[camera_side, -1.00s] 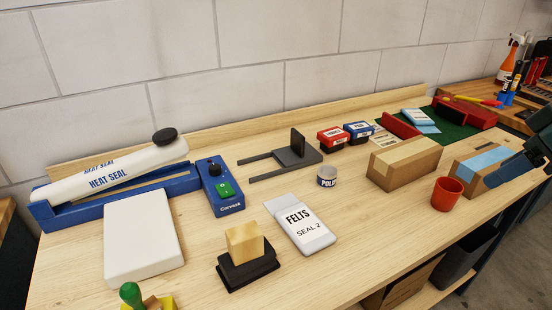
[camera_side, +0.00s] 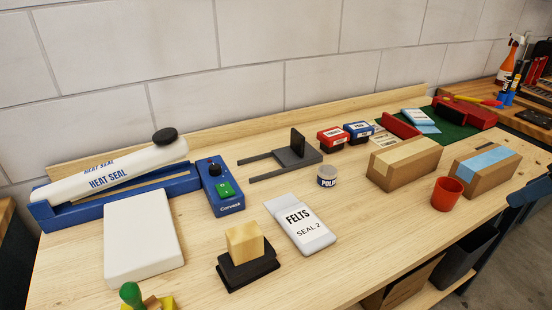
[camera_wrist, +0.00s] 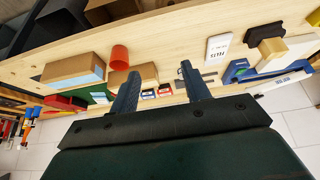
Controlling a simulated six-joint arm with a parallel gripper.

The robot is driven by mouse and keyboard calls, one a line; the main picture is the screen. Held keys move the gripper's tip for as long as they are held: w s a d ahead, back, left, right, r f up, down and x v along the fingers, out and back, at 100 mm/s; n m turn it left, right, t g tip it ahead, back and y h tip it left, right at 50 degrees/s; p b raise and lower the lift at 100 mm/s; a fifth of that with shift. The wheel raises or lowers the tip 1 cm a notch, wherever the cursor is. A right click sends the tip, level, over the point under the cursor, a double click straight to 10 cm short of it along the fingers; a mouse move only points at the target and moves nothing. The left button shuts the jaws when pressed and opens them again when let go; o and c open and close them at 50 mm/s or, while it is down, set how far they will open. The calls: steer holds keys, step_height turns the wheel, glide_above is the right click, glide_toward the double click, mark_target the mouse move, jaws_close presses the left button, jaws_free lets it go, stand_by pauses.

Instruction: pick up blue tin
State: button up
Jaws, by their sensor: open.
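The blue tin (camera_side: 358,131) is a small blue box with a white label, standing on the bench just right of the red tin (camera_side: 331,138) in the side view. In the wrist view the blue tin (camera_wrist: 148,92) looks small and far off, between the fingers, with the red tin (camera_wrist: 164,89) beside it. My gripper (camera_wrist: 160,70) is open and empty, its two fingers well apart. It is some distance from the tins. In the side view only a dark blue piece of it or my arm shows at the right edge.
Two cardboard boxes (camera_side: 404,162) and (camera_side: 484,168) and a red cup (camera_side: 447,193) stand right of the tins. A dark forked stand (camera_side: 292,155) and a POLISH tin (camera_side: 327,176) are to their left. A green mat (camera_side: 440,128) with red things lies behind.

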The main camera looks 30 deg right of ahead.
stand_by(0.3)
steer(key=o, duration=0.6)
